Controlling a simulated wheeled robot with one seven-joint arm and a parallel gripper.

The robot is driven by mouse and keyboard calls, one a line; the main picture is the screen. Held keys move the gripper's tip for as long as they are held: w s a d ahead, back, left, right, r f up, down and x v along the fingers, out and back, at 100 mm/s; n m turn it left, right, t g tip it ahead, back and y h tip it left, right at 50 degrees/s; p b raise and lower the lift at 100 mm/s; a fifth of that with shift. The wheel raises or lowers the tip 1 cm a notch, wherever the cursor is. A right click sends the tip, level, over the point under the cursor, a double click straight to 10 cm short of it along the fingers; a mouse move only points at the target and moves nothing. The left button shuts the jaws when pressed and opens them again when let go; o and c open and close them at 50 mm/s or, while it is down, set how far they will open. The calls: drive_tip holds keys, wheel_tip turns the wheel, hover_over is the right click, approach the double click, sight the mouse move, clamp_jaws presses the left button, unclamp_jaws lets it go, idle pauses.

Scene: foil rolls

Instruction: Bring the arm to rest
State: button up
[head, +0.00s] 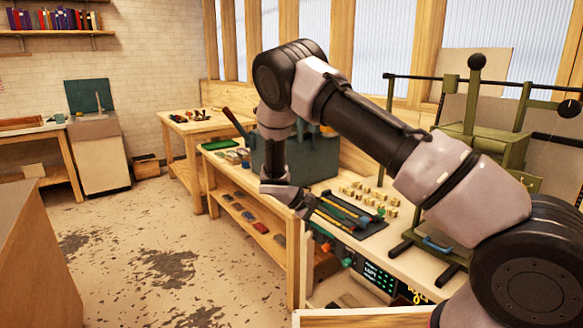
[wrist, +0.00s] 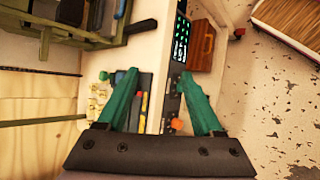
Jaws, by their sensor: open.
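My arm reaches up from the lower right of the head view, bends at a high elbow and hangs down over the front edge of the workbench (head: 318,180). My gripper shows most clearly in the wrist view (wrist: 159,75), with its two green fingers spread apart and nothing between them. In the head view the wrist end is near the bench edge, and the fingers are hard to make out there.
A dark tray (head: 368,230) with yellow-handled tools lies on the bench beside small pale blocks (head: 352,194). A green frame machine (head: 492,150) stands at the right. A box with a lit display (head: 372,276) is below the tray. The floor (head: 160,225) at left is open.

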drive_tip(key=s+d+r+m+y, duration=0.2)
drive_tip(key=d+r+y, duration=0.1)
drive_tip(key=r, duration=0.6)
drive_tip(key=s+d+r+m+y, duration=0.2)
drive_tip(key=s+r+y, duration=0.1)
drive_tip(key=r, duration=0.5)
drive_tip(key=s+d+r+m+y, duration=0.2)
drive_tip(key=d+r+y, duration=0.1)
drive_tip(key=r, duration=0.6)
drive_tip(key=s+d+r+m+t+y, duration=0.3)
drive_tip(key=s+r+t, duration=0.4)
drive_tip(key=s+r, duration=0.7)
drive_tip(key=s+d, duration=0.1)
drive_tip(key=s, duration=0.2)
drive_tip(key=shift+s+m, duration=0.35)
drive_tip(key=shift+m, duration=0.05)
